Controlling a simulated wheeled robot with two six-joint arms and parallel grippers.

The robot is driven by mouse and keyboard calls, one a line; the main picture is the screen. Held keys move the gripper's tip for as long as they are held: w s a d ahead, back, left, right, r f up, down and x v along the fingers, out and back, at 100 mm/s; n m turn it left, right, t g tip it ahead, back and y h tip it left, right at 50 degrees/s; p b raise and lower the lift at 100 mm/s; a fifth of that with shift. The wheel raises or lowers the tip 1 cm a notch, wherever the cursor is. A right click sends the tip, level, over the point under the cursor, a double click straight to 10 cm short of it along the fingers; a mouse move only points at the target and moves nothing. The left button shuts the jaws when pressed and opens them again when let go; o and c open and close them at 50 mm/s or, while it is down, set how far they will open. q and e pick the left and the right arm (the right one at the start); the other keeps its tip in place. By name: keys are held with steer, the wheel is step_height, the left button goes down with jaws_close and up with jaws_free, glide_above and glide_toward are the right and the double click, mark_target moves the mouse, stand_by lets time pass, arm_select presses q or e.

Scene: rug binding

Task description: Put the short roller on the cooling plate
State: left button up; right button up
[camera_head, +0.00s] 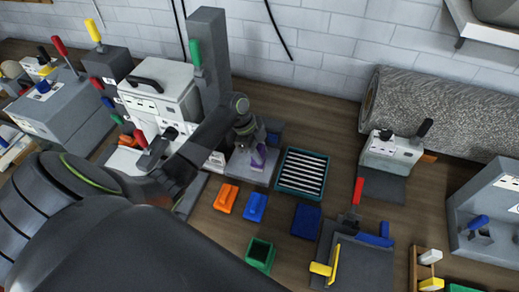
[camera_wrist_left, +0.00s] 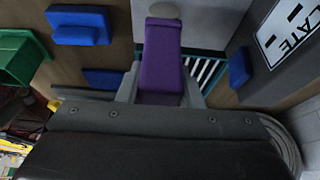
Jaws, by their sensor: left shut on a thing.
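My left gripper (camera_head: 254,148) is shut on a purple piece (camera_head: 258,158), which I take to be the short roller. In the left wrist view this purple piece (camera_wrist_left: 163,62) sits between the two grey fingers, with a pale rounded end at its far tip. In the head view the gripper is over a grey plate (camera_head: 240,174); I cannot tell whether the roller touches it. In the wrist view a white sign ending in "LATE" (camera_wrist_left: 290,30) lies at the upper right. I cannot read its first word. My right gripper is not in view.
A teal slatted rack (camera_head: 302,172) stands right of the grey plate. An orange block (camera_head: 226,198), a blue block (camera_head: 255,207), a dark blue tray (camera_head: 306,221) and a green bin (camera_head: 260,255) lie in front. A white machine (camera_head: 160,95) stands to the left.

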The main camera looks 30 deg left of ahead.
arm_select(q)
steer(key=shift+f, duration=0.2)
steer(key=o, duration=0.7)
steer(key=shift+o, duration=1.4)
steer(key=shift+r, duration=0.1)
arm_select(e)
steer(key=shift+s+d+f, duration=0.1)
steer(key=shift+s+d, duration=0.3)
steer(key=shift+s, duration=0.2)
